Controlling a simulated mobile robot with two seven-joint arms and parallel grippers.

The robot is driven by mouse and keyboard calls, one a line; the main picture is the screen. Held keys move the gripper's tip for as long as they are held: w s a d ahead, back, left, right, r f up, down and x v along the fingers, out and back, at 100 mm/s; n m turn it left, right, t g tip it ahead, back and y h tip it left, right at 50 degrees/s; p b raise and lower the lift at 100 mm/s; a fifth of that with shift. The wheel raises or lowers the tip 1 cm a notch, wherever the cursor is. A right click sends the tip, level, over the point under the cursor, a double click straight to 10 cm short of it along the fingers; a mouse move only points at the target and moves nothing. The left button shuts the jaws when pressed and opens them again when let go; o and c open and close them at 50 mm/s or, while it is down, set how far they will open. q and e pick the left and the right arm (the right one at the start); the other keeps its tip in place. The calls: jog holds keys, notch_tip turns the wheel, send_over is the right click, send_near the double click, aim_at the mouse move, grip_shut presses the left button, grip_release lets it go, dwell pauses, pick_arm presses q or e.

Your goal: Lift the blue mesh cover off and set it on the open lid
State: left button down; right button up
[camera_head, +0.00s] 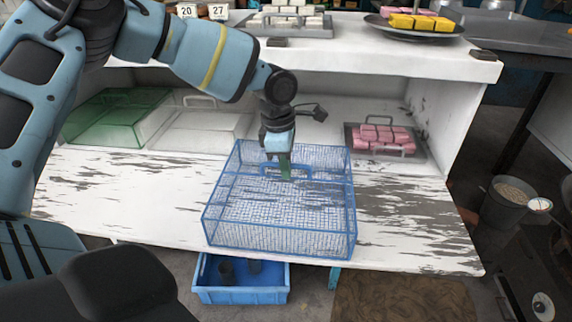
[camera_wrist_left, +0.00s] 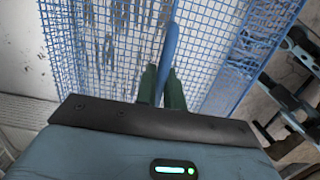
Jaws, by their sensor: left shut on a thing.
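The blue mesh cover (camera_head: 282,232) is over the front part of the worn white open lid (camera_head: 110,195); its near edge is close to the lid's front edge. I cannot tell if it touches the lid or hangs just above it. My left gripper (camera_head: 284,172) comes down from above and is shut on the cover's blue handle (camera_head: 300,168). The left wrist view shows the fingers (camera_wrist_left: 162,88) on both sides of the handle bar (camera_wrist_left: 171,50), with the mesh below. My right gripper is not in view.
A green cover (camera_head: 112,118) and a white cover (camera_head: 200,133) stand in the shelf at left. A rack of pink blocks (camera_head: 384,140) stands at right. A blue crate (camera_head: 240,290) is below the lid's front edge. The lid is bare left and right of the mesh cover.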

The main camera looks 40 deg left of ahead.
pick_arm(q)
jog(key=shift+f, duration=0.1)
jog(key=c, duration=1.4)
grip_release()
jog(key=shift+c, duration=0.2)
jog(key=r, duration=0.7)
jog(key=shift+s+a+r, duration=0.25)
jog(key=shift+a+r, duration=0.15)
jog(key=shift+s+f, duration=0.1)
